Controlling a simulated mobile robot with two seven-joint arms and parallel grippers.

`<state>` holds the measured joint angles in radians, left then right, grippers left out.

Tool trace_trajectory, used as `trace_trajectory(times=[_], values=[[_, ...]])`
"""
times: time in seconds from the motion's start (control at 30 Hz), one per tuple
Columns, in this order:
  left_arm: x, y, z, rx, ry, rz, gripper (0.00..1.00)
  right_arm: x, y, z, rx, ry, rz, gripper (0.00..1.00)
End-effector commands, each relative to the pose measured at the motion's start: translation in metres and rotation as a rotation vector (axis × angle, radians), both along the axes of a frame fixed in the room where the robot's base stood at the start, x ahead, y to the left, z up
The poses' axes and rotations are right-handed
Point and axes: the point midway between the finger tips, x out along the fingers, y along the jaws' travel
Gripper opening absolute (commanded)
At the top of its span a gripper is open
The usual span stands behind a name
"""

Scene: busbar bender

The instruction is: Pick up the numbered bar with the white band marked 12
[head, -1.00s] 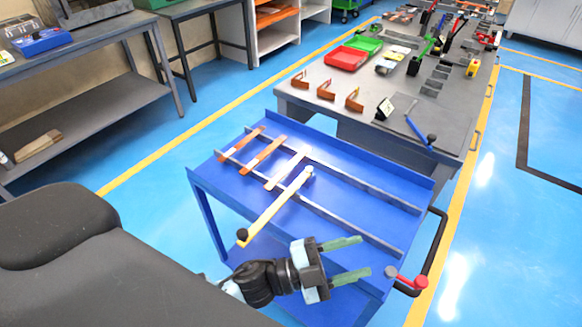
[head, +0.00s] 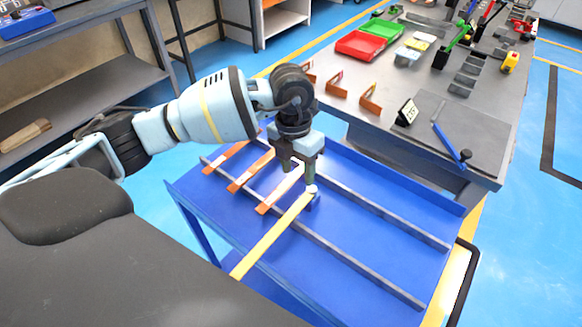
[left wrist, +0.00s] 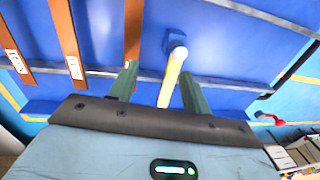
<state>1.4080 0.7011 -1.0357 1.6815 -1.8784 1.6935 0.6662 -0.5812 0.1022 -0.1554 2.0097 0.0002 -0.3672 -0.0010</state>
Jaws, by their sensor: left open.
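Several orange-brown bars lie across the rails of a blue cart in the head view: a left one (head: 226,157), a middle one (head: 250,171) and a right one (head: 280,188). In the left wrist view the left bar (left wrist: 12,40) and middle bar (left wrist: 66,38) carry white bands with marks too small to read. The right bar (left wrist: 133,35) shows no readable band. My left gripper (head: 298,176) is open, pointing down beside the right bar. In the left wrist view a yellow rod (left wrist: 170,82) with a white knob shows between its fingers, apparently ungripped. My right gripper is not in view.
The yellow rod (head: 270,238) slopes across the blue cart (head: 350,250), close to my left gripper. A grey workbench (head: 470,140) with small orange brackets (head: 334,84) and a blue-handled lever (head: 450,142) stands behind. The cart's right part is clear.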

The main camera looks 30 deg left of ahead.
Motion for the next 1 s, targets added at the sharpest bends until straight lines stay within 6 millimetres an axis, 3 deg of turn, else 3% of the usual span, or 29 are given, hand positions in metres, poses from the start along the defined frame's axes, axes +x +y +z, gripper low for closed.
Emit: trace_trajectory(times=[0.13,0.37,0.6,0.83,1.0], values=[[0.011,0.024,0.012,0.1,-0.03,0.034,0.48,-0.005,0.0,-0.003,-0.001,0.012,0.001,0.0],[0.012,0.027,0.011,0.115,-0.034,0.04,0.48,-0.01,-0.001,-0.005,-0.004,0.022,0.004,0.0],[0.012,0.027,-0.011,0.112,-0.032,0.038,0.48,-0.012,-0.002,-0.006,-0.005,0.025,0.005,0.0],[0.012,0.028,-0.018,0.112,-0.034,0.039,0.48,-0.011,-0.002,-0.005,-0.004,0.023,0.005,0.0],[0.011,0.032,-0.042,0.111,-0.031,0.038,0.48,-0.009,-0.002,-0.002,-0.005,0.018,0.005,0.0]])
